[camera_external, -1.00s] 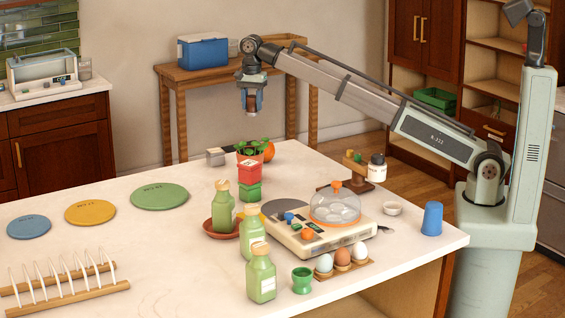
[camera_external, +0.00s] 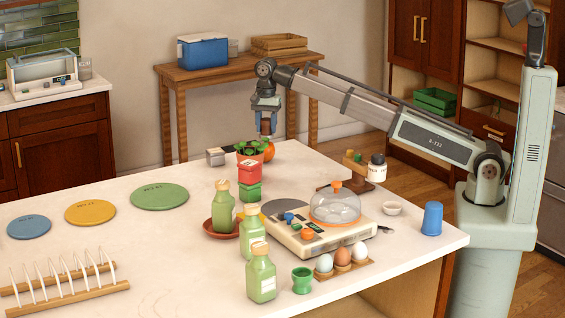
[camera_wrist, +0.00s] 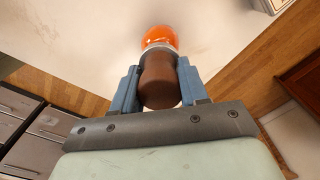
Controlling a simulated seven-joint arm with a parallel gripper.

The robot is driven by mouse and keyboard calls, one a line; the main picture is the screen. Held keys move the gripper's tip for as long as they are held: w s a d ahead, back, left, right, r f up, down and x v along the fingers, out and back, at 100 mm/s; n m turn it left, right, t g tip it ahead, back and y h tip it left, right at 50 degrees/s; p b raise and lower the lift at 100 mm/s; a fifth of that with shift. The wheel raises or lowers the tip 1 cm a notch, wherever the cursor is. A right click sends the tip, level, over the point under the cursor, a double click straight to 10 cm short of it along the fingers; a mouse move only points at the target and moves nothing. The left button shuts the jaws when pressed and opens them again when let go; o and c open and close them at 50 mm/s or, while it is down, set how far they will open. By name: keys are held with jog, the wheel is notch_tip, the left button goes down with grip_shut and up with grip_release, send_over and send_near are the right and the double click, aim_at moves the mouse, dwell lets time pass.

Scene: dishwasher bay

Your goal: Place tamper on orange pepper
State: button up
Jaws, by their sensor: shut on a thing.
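My gripper (camera_external: 266,128) hangs over the far edge area of the white counter, behind the potted plant. In the wrist view my gripper (camera_wrist: 160,88) is shut on the brown handle of the tamper (camera_wrist: 159,78). The tamper's pale metal base points away from the gripper, towards the orange pepper (camera_wrist: 160,36). The pepper is shiny and partly hidden by the tamper. In the external view the orange pepper (camera_external: 269,151) sits directly below the gripper, partly hidden by the plant. I cannot tell whether tamper and pepper touch.
Red and green blocks (camera_external: 250,173), green bottles (camera_external: 223,207) and a domed appliance (camera_external: 318,230) stand nearer.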

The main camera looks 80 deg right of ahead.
aim_at(267, 133)
jog(key=shift+f, duration=1.5)
jog(key=o, duration=1.3)
jog(key=shift+f, duration=0.15)
notch_tip(267, 133, up, 12)
jog(key=shift+r, duration=0.2)
